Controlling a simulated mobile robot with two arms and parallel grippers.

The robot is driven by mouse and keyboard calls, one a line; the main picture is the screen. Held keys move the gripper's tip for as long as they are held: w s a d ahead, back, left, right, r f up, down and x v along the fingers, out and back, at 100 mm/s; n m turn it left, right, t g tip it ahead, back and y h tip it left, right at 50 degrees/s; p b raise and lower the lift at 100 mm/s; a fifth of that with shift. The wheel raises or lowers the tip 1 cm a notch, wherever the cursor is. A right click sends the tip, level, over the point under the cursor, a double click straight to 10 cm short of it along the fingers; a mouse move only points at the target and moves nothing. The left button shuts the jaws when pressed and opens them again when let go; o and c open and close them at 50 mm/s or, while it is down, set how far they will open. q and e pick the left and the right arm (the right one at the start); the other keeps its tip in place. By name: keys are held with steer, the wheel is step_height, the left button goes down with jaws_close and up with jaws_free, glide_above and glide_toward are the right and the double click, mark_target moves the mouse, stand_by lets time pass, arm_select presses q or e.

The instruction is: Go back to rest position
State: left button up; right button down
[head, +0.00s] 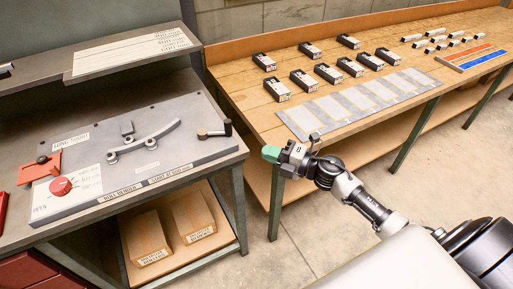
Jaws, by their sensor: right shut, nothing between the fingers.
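My right arm comes in from the lower right, and its gripper (272,153) points left, held in the air in front of the wooden bench's near left corner. Its green fingertips are together with nothing between them. It is apart from the grey bench (215,157) on the left and from the wooden bench. My left gripper is not in view.
The grey bench holds a roll bender (145,138), a red knob (60,186) and a small crank handle (213,130). Boxes (147,238) lie on its lower shelf. The wooden bench (245,95) carries black boxes (277,90) and a pale strip (345,104). Floor (440,160) is clear at right.

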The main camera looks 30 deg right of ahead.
steer(key=s+d+f+m+g+h, duration=0.15)
steer(key=s+f+m+h, duration=0.35)
steer(key=f, duration=0.6)
steer(key=s+d+f+m+g+h, duration=0.15)
steer(key=s+f+m, duration=0.35)
steer(key=f, duration=0.6)
steer(key=s+d+f+m+h, duration=0.2)
steer(key=s+f+m+h, duration=0.15)
steer(key=f+m, duration=0.55)
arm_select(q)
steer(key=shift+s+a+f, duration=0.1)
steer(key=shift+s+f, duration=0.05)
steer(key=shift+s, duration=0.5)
arm_select(e)
steer(key=s+a+f+m+g, duration=0.1)
steer(key=s+a+f+g, duration=0.1)
steer(key=s+f, duration=0.4)
steer(key=s+a+f+m+g+h, duration=0.1)
steer(key=s+f, duration=0.5)
steer(key=s, duration=0.8)
steer(key=s+a+f+m+g, duration=0.2)
steer(key=s+a+f+g, duration=0.3)
steer(key=s, duration=0.5)
steer(key=shift+a+f+g, duration=0.15)
steer(key=shift+f+g, duration=0.35)
steer(key=shift+g, duration=0.5)
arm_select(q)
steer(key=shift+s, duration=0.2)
